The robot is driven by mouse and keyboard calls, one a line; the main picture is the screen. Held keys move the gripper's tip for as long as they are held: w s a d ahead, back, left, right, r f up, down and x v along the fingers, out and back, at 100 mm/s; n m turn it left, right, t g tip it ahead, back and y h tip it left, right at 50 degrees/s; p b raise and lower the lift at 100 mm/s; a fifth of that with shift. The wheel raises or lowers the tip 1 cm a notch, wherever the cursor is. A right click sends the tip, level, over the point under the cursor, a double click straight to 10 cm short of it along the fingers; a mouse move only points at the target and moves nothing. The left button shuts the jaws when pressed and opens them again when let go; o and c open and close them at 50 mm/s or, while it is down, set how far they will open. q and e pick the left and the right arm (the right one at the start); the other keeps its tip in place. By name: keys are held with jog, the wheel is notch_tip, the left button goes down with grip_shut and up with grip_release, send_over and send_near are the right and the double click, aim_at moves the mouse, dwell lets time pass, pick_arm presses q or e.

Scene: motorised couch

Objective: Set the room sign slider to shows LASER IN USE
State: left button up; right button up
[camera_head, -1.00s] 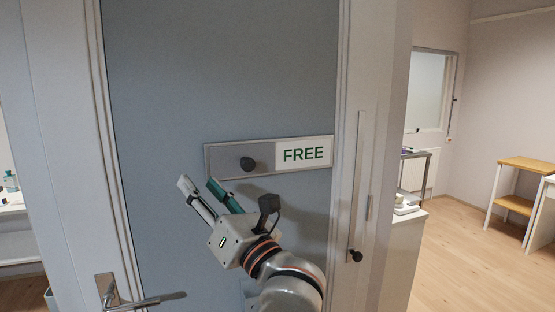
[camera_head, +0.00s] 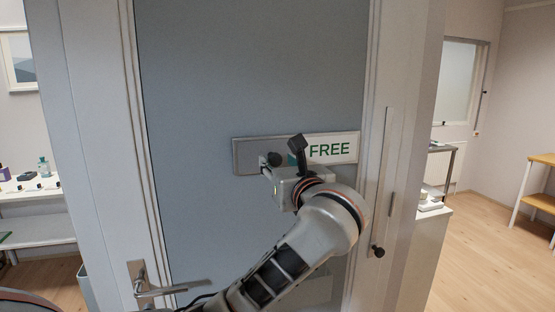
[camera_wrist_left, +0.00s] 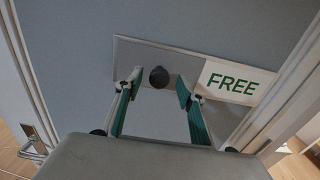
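The room sign (camera_head: 247,158) is a long plate on the blue-grey door. Its white right part reads FREE in green, and its left part is a grey slider cover. A dark round knob (camera_head: 274,159) sticks out from the grey part, close to the white field. My left gripper (camera_head: 280,166) is at the sign with its fingers apart. In the left wrist view the knob (camera_wrist_left: 159,77) shows between the two open fingertips (camera_wrist_left: 160,86), with gaps on both sides. I cannot tell whether the fingertips reach past the knob. My right gripper is not in view.
A door handle (camera_head: 175,288) is at the lower left of the door. The door frame (camera_head: 375,160) runs close to the right of the sign, with another dark knob (camera_head: 378,251) on it. Shelves with bottles (camera_head: 43,168) stand at the far left.

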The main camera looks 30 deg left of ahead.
pick_arm(q)
jog(key=shift+x, duration=0.85)
